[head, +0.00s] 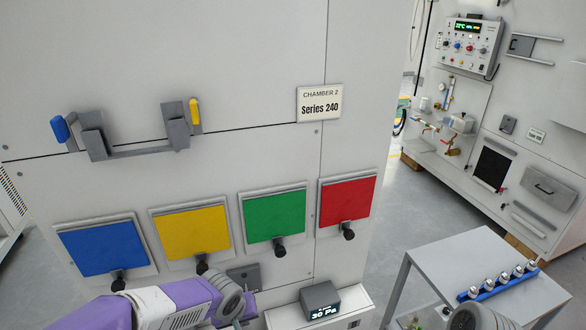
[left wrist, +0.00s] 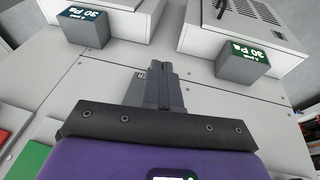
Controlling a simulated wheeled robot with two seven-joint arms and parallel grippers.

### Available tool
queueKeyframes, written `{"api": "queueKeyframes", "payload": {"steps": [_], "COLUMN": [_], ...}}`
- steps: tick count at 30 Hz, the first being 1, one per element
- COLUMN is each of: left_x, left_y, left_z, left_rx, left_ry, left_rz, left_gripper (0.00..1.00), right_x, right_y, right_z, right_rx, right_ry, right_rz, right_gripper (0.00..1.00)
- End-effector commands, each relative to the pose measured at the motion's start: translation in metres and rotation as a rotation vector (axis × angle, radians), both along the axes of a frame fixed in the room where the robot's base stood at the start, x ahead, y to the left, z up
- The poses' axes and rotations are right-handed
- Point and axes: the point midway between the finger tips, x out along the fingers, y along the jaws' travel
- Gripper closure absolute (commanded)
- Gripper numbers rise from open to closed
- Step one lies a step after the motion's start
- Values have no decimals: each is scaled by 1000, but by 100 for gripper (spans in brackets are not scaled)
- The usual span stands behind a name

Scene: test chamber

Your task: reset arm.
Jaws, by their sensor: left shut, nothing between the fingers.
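My left gripper (left wrist: 167,68) shows in the left wrist view. Its two dark fingers are together, with nothing between them, in front of a pale panel surface. In the head view my left arm, purple and white (head: 175,303), comes in at the bottom left and ends in a grey joint below the coloured panels. The left fingers cannot be made out there. A grey rounded part, seemingly of my right arm, shows at the bottom edge beside the small table. My right gripper's fingers are not in view.
Blue (head: 101,248), yellow (head: 194,231), green (head: 274,216) and red (head: 347,201) panels with black knobs line the chamber wall. A grey pressure display (head: 320,303) juts out below. A small table (head: 450,255) at right holds a blue rack (head: 512,283).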

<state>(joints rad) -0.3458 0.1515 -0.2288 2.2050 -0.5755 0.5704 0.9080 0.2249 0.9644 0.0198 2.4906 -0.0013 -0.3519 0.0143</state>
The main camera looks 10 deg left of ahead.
Motion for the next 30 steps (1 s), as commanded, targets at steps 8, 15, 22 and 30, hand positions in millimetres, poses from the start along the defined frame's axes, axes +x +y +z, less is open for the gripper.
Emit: {"api": "queueKeyframes", "payload": {"steps": [8,15,22,30], "left_x": [-28,-91,-141,-150], "left_y": [-32,-60,-71,-73], "left_z": [-113,-224,-273,-280], "left_rx": [-108,-248,-288,-289], "left_ry": [138,221,246,246], "left_rz": [-141,-203,-201,-201], "left_gripper": [100,100,100,100], "right_x": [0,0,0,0], "right_y": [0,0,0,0], "right_z": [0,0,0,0], "right_rx": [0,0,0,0], "right_ry": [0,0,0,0], "right_rz": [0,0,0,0], "right_gripper": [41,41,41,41]}}
